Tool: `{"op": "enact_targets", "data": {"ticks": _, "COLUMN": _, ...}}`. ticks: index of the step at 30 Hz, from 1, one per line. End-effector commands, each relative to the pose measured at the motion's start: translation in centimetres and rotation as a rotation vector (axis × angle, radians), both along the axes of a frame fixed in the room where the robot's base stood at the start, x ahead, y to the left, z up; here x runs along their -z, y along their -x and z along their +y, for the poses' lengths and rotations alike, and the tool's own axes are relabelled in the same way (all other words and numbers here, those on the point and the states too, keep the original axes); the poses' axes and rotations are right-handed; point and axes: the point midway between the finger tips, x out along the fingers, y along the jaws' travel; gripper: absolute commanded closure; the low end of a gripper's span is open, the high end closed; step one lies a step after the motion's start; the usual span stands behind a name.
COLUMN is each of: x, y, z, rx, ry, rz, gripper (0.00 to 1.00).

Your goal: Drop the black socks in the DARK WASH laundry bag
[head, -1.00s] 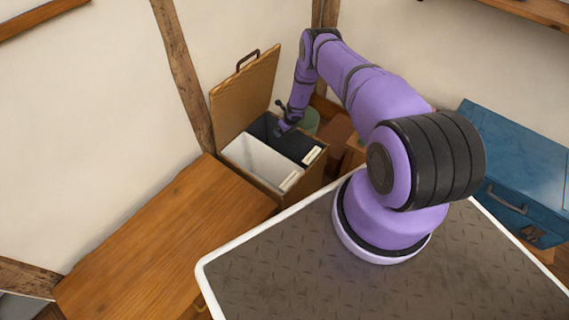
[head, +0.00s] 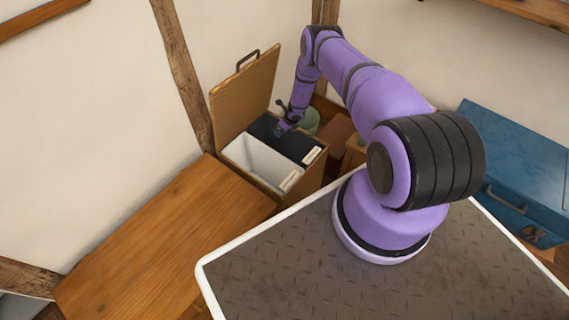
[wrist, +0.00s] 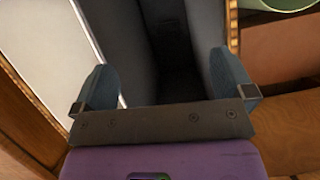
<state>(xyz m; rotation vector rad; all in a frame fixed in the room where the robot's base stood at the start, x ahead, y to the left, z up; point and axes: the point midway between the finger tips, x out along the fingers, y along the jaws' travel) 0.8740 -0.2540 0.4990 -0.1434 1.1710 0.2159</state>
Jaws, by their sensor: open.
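A wooden hamper (head: 303,182) stands with its lid (head: 246,92) open against the wall. It holds a dark bag (head: 296,146) at the back right and a white bag (head: 256,160) at the front left. Each has a small pale label whose words are too small to read. My gripper (head: 281,130) is over the dark bag. In the wrist view my gripper (wrist: 163,85) is open, with nothing visible between its fingers, and points down into the dark bag (wrist: 125,35). I cannot make out the black socks; the bag's deep inside is near black.
A wooden surface (head: 165,235) lies to the left of the hamper. A green round container (head: 309,121) stands close behind the hamper's right side. A blue chest (head: 520,165) is at the right. The wall and timber posts are close behind the hamper.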

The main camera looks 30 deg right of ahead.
Motion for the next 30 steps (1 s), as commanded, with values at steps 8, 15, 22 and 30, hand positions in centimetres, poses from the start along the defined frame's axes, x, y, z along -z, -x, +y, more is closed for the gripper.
{"op": "enact_targets", "data": {"ticks": 8, "x": -3.8, "y": 1.4, "z": -0.4, "rx": -0.001, "ry": 0.003, "rz": 0.0, "gripper": 0.0}}
{"op": "enact_targets", "data": {"ticks": 15, "x": -7.1, "y": 2.8, "z": -0.7, "rx": -0.001, "ry": 0.002, "rz": 0.001, "gripper": 0.0}}
{"op": "enact_targets", "data": {"ticks": 22, "x": -8.6, "y": 3.4, "z": -0.8, "rx": -0.001, "ry": 0.0, "rz": 0.0, "gripper": 0.0}}
{"op": "enact_targets", "data": {"ticks": 30, "x": -8.7, "y": 3.5, "z": -0.9, "rx": 0.0, "ry": 0.001, "rz": 0.0, "gripper": 0.0}}
